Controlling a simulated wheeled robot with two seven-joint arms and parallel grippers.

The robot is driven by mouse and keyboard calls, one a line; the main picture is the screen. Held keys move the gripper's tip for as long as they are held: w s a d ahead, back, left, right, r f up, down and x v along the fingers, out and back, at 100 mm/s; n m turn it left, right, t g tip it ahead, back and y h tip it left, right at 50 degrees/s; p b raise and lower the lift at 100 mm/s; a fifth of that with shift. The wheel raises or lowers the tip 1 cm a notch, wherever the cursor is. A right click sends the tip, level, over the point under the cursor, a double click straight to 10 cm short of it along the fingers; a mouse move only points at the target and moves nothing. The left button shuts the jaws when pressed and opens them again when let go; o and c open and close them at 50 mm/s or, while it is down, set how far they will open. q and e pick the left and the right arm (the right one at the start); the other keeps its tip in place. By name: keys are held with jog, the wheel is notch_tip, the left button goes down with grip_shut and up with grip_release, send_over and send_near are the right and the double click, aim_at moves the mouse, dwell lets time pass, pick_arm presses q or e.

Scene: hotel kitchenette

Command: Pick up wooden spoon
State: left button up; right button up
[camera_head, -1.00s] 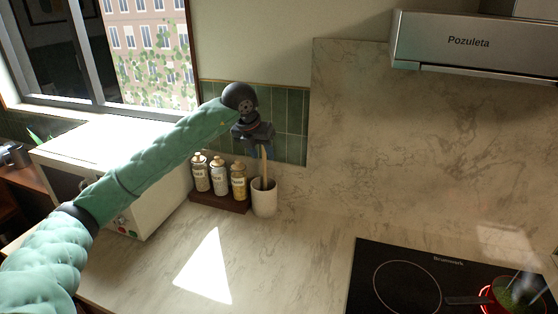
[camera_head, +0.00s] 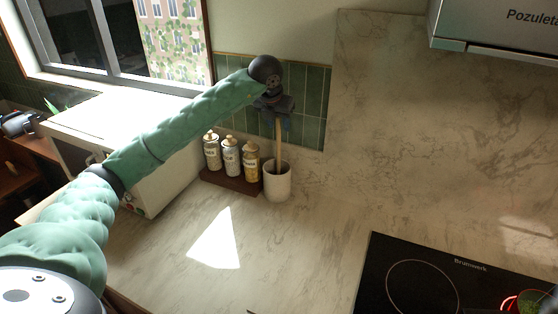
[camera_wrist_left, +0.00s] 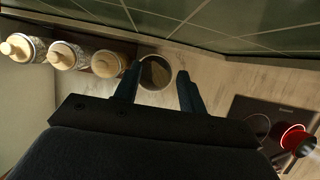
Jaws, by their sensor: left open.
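The wooden spoon (camera_head: 278,148) stands in a white cup (camera_head: 277,184) on the marble counter. Its light handle rises from the cup; its lower end is hidden inside. My left gripper (camera_head: 277,121) is open above the cup, pointing down, with its fingers at the upper end of the handle. In the left wrist view, the open fingers (camera_wrist_left: 158,76) show against the cup (camera_wrist_left: 156,84) below. The spoon cannot be made out clearly there. I cannot tell whether a finger touches the handle. My right gripper is not in view.
Several bottles, including a white one (camera_head: 231,157), stand on a dark wooden rack (camera_head: 228,182) just left of the cup. A green tiled wall (camera_head: 312,110) is close behind. A black cooktop (camera_head: 440,285) lies at right. Counter in front of the cup is clear.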

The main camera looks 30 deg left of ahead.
pick_arm(q)
jog(key=x, duration=0.2)
jog(key=shift+w+a+f, duration=0.1)
jog(key=shift+a+f, duration=0.05)
jog(key=shift+f, duration=0.15)
grip_shut()
